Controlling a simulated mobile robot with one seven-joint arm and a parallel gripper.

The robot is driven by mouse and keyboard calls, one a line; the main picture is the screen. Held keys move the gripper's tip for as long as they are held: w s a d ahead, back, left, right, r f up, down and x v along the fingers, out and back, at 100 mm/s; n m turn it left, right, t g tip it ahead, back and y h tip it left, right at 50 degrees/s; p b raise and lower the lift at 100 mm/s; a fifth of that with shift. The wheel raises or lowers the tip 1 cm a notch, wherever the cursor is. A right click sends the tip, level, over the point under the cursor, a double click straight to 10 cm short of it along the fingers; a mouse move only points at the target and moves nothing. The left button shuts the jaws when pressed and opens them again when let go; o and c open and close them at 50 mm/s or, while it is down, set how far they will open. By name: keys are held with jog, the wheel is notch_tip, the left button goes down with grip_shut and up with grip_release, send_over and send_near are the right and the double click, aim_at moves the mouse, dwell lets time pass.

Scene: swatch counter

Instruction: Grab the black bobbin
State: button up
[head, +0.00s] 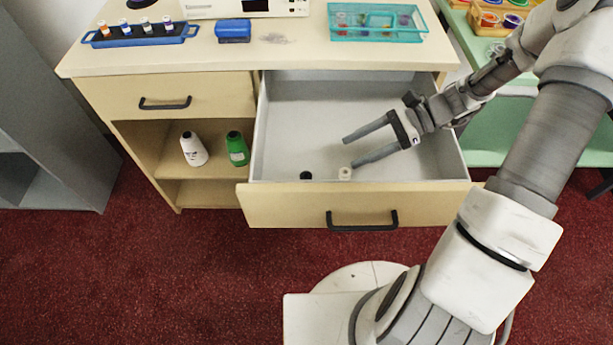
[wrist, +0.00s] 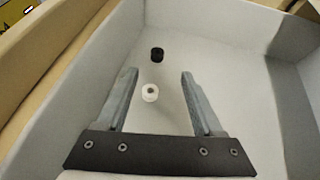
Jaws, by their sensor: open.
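The black bobbin (head: 306,175) lies on the floor of the open drawer (head: 290,110), close to its front wall. It also shows in the wrist view (wrist: 157,54), beyond my fingertips and near the middle of the gap between them. A white bobbin (head: 345,173) lies to its right in the head view. In the wrist view the white bobbin (wrist: 150,93) is nearer to me, between the lines of my fingers. My gripper (head: 348,152) is open and empty, over the drawer to the right of the black bobbin. The wrist view shows both fingers (wrist: 160,72) spread apart.
The drawer walls surround both bobbins, and the front wall with its dark handle (head: 362,220) is close to them. The drawer floor behind is clear. Above are a blue spool rack (head: 140,40), a blue box (head: 233,31) and a teal tray (head: 377,37) on the counter.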

jog(key=b, duration=0.2)
send_near(303, 178)
jog(key=shift+w+a+f, duration=0.15)
jog(key=shift+a+f, duration=0.15)
jog(key=shift+a, duration=0.15)
jog(key=shift+w+a+f, duration=0.15)
jog(key=shift+a+f, duration=0.2)
jog(key=shift+a, duration=0.1)
jog(key=b+x, duration=0.1)
jog(key=x, duration=0.1)
jog(key=b+x, duration=0.1)
jog(key=x, duration=0.2)
jog(key=shift+s+d+f, duration=0.15)
jog(key=shift+s+d, duration=0.05)
jog(key=shift+a, duration=0.3)
grip_shut()
